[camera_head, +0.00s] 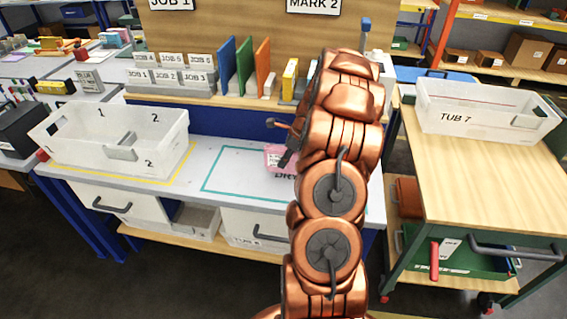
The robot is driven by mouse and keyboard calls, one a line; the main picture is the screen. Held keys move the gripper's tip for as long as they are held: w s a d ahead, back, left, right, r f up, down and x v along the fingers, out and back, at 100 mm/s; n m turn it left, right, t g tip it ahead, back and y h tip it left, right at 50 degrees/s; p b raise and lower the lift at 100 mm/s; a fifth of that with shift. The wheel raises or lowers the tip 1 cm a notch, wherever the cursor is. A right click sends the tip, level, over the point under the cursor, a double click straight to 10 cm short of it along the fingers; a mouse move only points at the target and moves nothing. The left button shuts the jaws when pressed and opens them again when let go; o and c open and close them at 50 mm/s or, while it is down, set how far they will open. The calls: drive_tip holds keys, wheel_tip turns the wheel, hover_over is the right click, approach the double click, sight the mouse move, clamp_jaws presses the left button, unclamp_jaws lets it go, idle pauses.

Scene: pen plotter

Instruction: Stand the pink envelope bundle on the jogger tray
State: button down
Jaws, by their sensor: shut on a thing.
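The pink envelope bundle (274,157) shows in the head view just left of my arm, above the teal-outlined area of the light worktop. My gripper (284,157) is shut on the bundle. My copper arm hides most of the gripper and the bundle's right part. I cannot tell whether the bundle touches the worktop. I cannot pick out the jogger tray for certain; it may be behind my arm.
A white divided tub (62,142) marked 1 and 2 stands on the worktop's left, inside a yellow outline. Upright coloured boards (244,68) and grey job boxes (172,82) line the shelf behind. TUB 7 (440,122) sits on a wooden-topped cart (480,175) at right.

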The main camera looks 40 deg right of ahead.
drive_tip(key=shift+f+p, duration=0.35)
drive_tip(key=shift+f, duration=0.8)
drive_tip(key=shift+f, duration=0.15)
drive_tip(key=c, duration=0.8)
unclamp_jaws()
